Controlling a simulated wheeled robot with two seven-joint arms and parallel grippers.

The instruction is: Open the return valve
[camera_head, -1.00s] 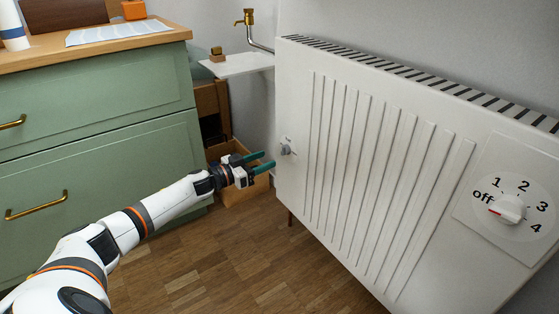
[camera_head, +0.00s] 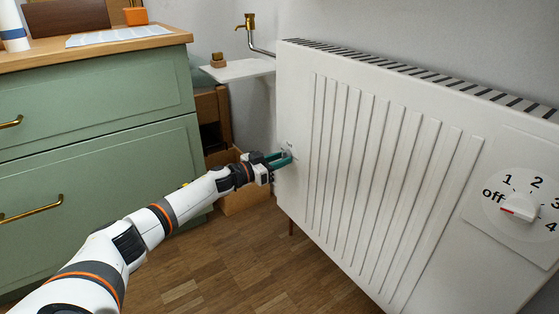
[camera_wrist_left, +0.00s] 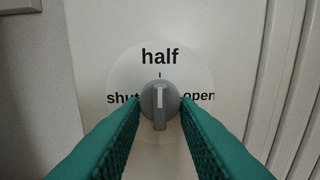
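The return valve is a grey knob (camera_wrist_left: 160,118) on a round white dial (camera_wrist_left: 160,60) marked shut, half and open. Its white pointer line points up, towards half. In the head view the valve (camera_head: 288,148) is at the left end of the white radiator (camera_head: 340,180), partly hidden by my left gripper (camera_head: 287,158). The gripper's green fingers (camera_wrist_left: 160,98) are open, one on each side of the knob. A little space shows between them and the knob's raised handle. I cannot tell whether they touch the knob's round rim. My right gripper is not in view.
A thermostat dial (camera_head: 520,207) at the radiator's right end points to off. A green drawer cabinet (camera_head: 100,160) stands at left. A cardboard box (camera_head: 243,200) is on the floor behind my left forearm. A small white shelf (camera_head: 238,70) is on the wall.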

